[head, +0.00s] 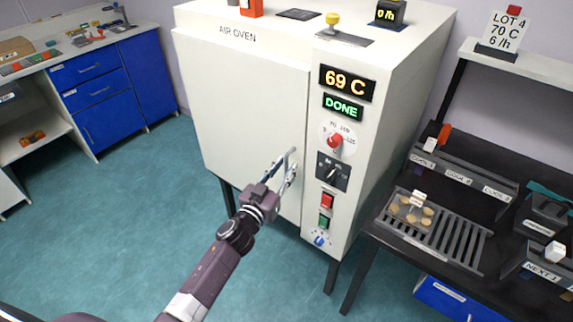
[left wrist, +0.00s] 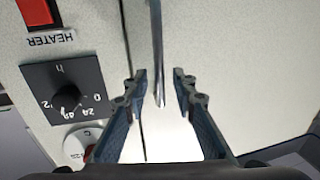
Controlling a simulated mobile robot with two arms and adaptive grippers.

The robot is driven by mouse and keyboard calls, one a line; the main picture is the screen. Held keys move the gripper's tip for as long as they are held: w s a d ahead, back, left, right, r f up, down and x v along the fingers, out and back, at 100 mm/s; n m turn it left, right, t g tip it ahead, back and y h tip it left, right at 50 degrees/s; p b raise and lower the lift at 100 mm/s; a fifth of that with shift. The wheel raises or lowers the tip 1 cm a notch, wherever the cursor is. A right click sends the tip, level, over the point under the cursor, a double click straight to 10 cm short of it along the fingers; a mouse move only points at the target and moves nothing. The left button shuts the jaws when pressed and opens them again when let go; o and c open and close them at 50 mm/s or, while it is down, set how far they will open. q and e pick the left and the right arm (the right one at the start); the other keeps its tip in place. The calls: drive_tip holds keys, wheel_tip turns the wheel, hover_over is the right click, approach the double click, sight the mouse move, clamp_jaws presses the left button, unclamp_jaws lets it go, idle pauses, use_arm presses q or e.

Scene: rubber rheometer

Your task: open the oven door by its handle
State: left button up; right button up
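The white air oven (head: 250,90) stands in the middle of the head view, its front door (head: 240,110) looking closed. The door's thin metal handle (head: 293,158) is upright near the door's right edge, partly hidden by my gripper. My left gripper (head: 279,176) is at the handle. In the left wrist view the handle (left wrist: 157,50) comes down between the two spread fingers of my left gripper (left wrist: 160,85), with a gap on each side. The fingers are open and do not appear to touch it. My right gripper is not in view.
The oven's control panel (head: 334,175), with displays reading 69 C and DONE, is just right of the door. A dark bench (head: 465,205) with a slotted rack stands at the right. Blue cabinets (head: 105,100) are at the back left. The floor (head: 120,200) left of the oven is clear.

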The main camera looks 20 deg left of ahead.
use_arm(q)
drive_tip(key=shift+w+d, duration=0.1)
drive_tip(key=shift+w, duration=0.5)
clamp_jaws()
